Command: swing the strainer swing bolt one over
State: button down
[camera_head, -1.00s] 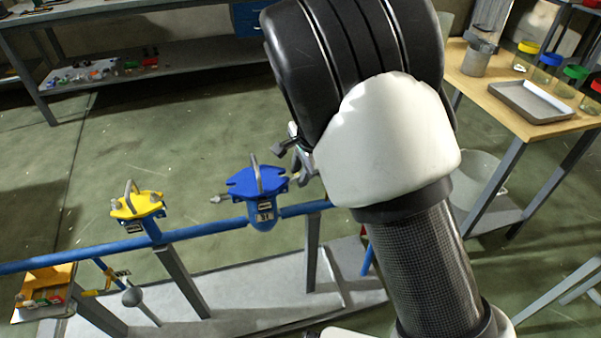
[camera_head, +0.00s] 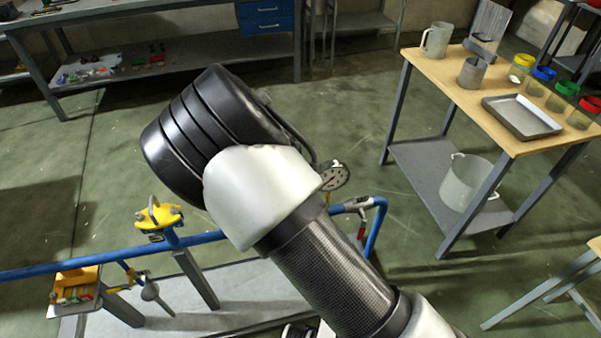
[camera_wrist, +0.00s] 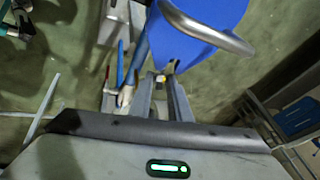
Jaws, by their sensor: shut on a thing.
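The blue strainer lid (camera_wrist: 225,14) with its curved grey handle (camera_wrist: 212,36) fills the top right of the wrist view. My gripper (camera_wrist: 161,77) is just beside the lid's edge, its two grey fingers close together. It is shut on the swing bolt, of which only a small pale bit shows between the fingertips. How far the bolt is tilted cannot be told. In the head view my arm hides the blue strainer, the bolt and my gripper.
A yellow-topped strainer (camera_head: 160,216) stands on the blue pipe (camera_head: 100,257) to the left. A pressure gauge (camera_head: 334,177) shows just right of my arm. A wooden-topped table (camera_head: 440,82) with vessels and a tray stands at the right. Open floor lies behind the pipe.

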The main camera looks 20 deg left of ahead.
jog(key=shift+s+a+h+p, duration=0.1)
jog(key=shift+s+h+p, duration=0.05)
jog(key=shift+h+p, duration=0.15)
jog(key=c, duration=1.9)
grip_release()
jog(key=shift+r, duration=0.1)
jog(key=p+v, duration=0.2)
jog(key=v, duration=1.5)
jog(key=shift+s+p, duration=0.4)
